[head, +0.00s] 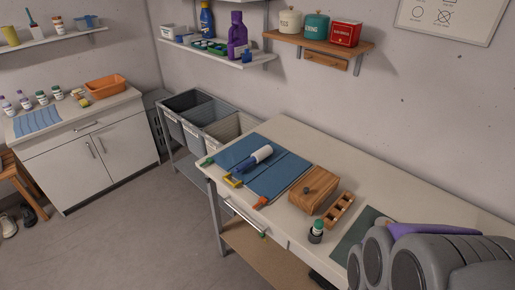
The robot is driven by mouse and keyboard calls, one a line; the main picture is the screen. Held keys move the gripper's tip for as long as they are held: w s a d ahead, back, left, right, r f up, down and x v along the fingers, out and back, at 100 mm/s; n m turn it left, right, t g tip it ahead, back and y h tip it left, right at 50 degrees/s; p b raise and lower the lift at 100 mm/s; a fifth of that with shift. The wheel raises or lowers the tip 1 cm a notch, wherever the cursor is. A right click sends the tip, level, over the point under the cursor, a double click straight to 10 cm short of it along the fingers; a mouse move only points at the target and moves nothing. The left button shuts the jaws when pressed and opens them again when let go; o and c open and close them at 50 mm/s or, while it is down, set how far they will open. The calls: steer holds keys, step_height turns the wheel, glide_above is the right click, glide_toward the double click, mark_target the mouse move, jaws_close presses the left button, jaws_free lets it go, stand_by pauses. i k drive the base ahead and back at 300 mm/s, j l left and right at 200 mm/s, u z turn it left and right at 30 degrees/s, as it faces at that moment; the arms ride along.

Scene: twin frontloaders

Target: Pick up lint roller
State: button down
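The lint roller (247,163) appears to be the white and dark blue cylinder lying on the blue folding mat (285,178), on the left part of the white table. Grey rounded links of my arm fill the bottom right corner, well away from the roller. My gripper cannot be made out.
A wooden box (314,190), a wooden holder (339,210) and a small green-capped bottle (316,232) stand right of the mat. An orange-handled item (261,202) lies at the mat's front edge. Grey bins (190,130) stand left of the table. The floor (130,235) in front is clear.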

mark_target(263, 152)
steer(key=i+j, duration=0.55)
steer(key=i+j+z, duration=0.1)
steer(key=i+j, duration=0.45)
steer(key=j, duration=0.2)
